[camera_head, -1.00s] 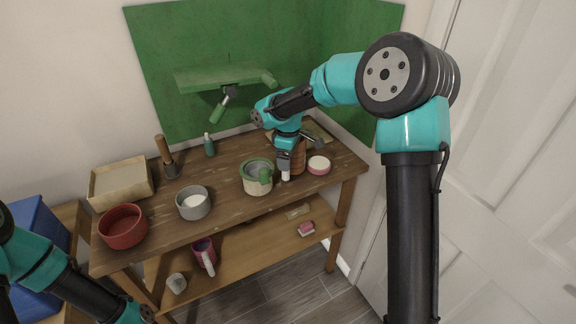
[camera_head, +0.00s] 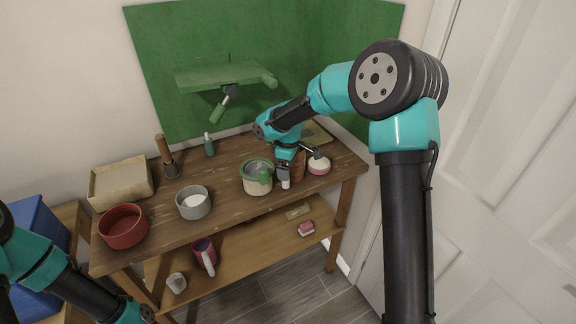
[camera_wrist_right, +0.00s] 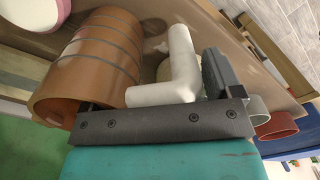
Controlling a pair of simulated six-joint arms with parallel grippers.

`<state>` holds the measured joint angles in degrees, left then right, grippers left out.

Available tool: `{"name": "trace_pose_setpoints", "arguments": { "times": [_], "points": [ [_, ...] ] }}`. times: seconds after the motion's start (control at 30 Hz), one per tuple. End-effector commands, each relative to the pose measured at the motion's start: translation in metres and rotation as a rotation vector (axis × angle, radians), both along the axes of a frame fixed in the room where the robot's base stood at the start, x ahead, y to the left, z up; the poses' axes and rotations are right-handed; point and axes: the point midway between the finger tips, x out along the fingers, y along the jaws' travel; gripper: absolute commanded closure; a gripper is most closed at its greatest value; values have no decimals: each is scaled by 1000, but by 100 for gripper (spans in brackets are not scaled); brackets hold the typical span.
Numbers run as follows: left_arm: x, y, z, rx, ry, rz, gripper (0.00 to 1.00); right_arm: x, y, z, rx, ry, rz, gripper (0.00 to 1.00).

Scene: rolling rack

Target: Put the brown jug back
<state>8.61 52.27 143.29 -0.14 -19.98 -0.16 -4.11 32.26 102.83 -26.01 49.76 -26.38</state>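The brown jug (camera_head: 299,166) stands upright on the wooden workbench, partly hidden behind my right gripper (camera_head: 287,172). In the right wrist view the jug (camera_wrist_right: 93,65) is a ribbed brown body with a white handle (camera_wrist_right: 173,72). My right gripper (camera_wrist_right: 150,85) has its fingers apart, with the white handle between them. The dark finger on the right is clear of the handle; the finger on the jug side is mostly hidden. I cannot tell whether it touches. My left gripper is out of view; only the left arm shows.
A cream pot with green (camera_head: 257,181) stands left of the jug, and a pink-and-white round container (camera_head: 319,166) to its right. A grey bowl (camera_head: 194,203), red bowl (camera_head: 124,228) and tan tray (camera_head: 121,182) are farther left. A purple mug (camera_head: 203,251) is on the lower shelf.

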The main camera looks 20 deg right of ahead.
Motion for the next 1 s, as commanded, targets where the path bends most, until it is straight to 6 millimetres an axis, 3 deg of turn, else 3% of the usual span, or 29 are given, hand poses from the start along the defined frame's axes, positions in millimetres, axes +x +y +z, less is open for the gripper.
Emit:
{"name": "trace_pose_setpoints", "arguments": {
  "times": [0.17,0.57,1.0],
  "points": [
    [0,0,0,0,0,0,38,0,0,0,0,0,0,0],
    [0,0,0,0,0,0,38,0,0,10,-1,-2,0,0],
    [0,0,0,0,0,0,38,1,-1,85,1,-5,0,0]
  ]
}}
